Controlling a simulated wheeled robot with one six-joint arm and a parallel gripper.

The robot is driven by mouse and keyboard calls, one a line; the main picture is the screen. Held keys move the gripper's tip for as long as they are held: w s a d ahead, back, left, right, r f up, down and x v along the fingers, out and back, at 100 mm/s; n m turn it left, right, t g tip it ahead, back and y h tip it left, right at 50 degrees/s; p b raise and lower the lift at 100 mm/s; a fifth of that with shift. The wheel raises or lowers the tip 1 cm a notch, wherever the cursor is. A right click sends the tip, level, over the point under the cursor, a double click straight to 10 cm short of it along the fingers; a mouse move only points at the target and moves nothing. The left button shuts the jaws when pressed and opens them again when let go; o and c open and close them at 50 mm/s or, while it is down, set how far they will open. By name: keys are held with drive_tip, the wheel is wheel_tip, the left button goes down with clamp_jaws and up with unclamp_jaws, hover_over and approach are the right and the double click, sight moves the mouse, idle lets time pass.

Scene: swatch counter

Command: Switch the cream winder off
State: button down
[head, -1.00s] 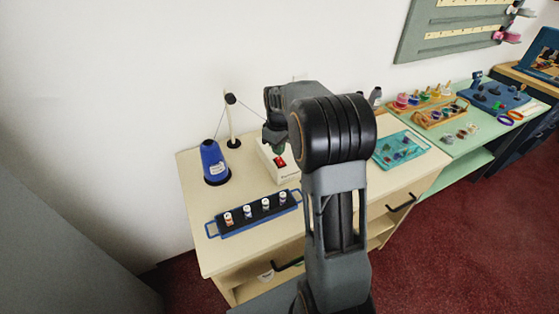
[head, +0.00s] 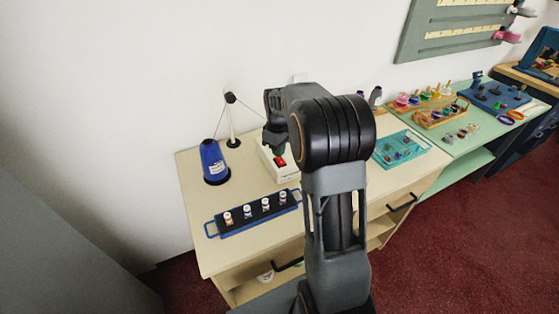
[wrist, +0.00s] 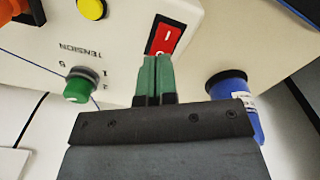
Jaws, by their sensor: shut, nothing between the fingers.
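The cream winder (head: 283,172) stands at the back of the cream counter, partly hidden behind my arm. Its red rocker switch (head: 281,161) faces me, and in the wrist view the switch (wrist: 165,36) shows white I and O marks. My gripper (wrist: 155,62) is shut and empty, its green fingertips right at the edge of the switch. I cannot tell whether they touch it. In the head view my gripper (head: 277,150) is just above the switch. The winder's green tension knob (wrist: 78,88) and a yellow button (wrist: 92,8) also show in the wrist view.
A blue thread cone (head: 213,162) stands left of the winder, with a thread running over a white post (head: 232,125). A blue rack (head: 232,226) of several small spools lies in front. A teal tray (head: 402,150) is to the right.

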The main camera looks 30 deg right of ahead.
drive_tip(key=shift+f+b, duration=0.55)
drive_tip(key=shift+f, duration=0.35)
drive_tip(key=shift+r, duration=0.1)
drive_tip(key=shift+r+p, duration=2.9)
drive_tip(key=shift+r, duration=0.65)
drive_tip(key=shift+f, duration=0.1)
